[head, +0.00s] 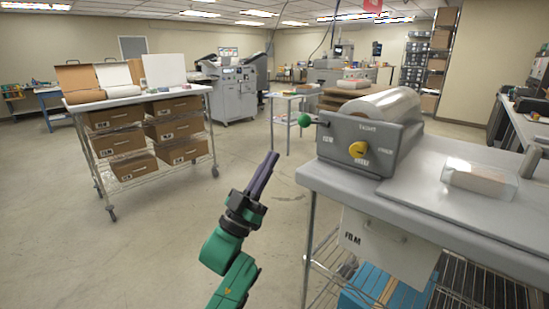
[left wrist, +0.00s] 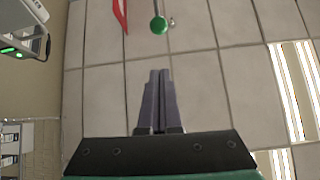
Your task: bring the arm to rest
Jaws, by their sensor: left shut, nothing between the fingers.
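My left gripper (head: 269,168) stands raised over open floor, left of the laminator table, with its fingers pointing up. In the left wrist view its two purple fingers (left wrist: 159,75) lie side by side, shut, with nothing between them. The green arm comes in from the bottom of the head view. The grey laminator (head: 345,140) with its green-knobbed lever (head: 306,120) and yellow dial (head: 358,149) is to the right of the gripper, apart from it. A green ball (left wrist: 159,25) shows beyond the fingertips in the left wrist view. My right gripper is not in view.
The grey table (head: 330,179) stands close on the right, bearing a clear box (head: 480,182). A wire cart (head: 136,101) with several cardboard boxes stands at the left. A small table (head: 290,95) and a printer (head: 232,92) are behind. The floor (head: 160,240) at the left is clear.

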